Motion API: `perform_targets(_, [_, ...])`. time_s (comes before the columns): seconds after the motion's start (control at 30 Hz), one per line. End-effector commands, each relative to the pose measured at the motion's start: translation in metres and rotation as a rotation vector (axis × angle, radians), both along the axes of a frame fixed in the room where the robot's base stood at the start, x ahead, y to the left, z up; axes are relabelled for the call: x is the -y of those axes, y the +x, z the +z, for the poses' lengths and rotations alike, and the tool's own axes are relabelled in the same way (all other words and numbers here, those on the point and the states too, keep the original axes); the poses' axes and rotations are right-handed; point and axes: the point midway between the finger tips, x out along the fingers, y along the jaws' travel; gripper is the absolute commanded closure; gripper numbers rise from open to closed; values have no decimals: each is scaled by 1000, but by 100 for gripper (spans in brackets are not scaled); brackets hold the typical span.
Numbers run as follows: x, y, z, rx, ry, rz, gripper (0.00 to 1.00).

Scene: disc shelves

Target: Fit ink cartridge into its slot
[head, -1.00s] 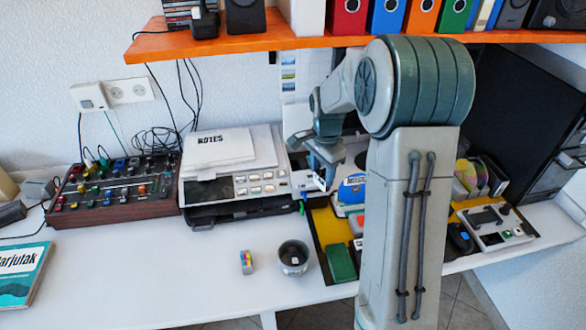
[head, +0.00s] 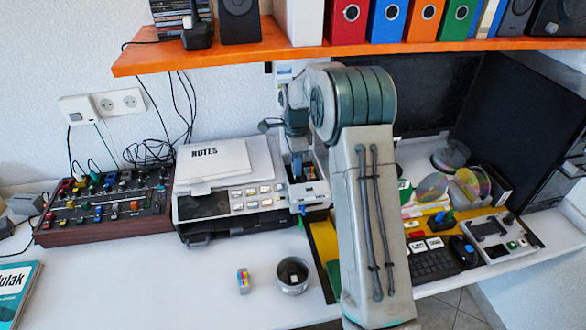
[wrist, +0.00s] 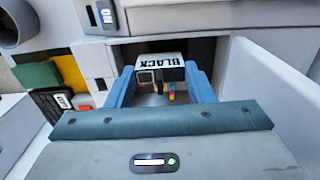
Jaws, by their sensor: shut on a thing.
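The ink cartridge (wrist: 160,60), dark with a white label reading BLACK, is between my gripper's blue fingers (wrist: 165,82) in the wrist view. My gripper is shut on it. In the head view my gripper (head: 297,172) points down into the open bay at the right end of the printer (head: 222,200); the cartridge cannot be made out there. In the wrist view a dark opening (wrist: 218,50) lies beyond the cartridge. I cannot tell whether the cartridge touches or sits in the slot.
A notes pad (head: 213,160) lies on the printer. An orange shelf (head: 240,55) runs above. A small coloured block (head: 243,281) and a grey cup (head: 293,276) stand on the white table, with free surface to their left. A keyboard (head: 432,264) lies at right.

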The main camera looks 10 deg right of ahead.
Motion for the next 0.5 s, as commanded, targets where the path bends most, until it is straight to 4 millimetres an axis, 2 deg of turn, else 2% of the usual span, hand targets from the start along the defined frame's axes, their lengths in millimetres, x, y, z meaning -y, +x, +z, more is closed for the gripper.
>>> perform_targets(0.1, [-4,10,-6,0,0,-1,77])
perform_targets(0.27, [-5,13,-13,0,-1,0,77])
perform_targets(0.5, [-4,12,-45,-2,0,-1,77])
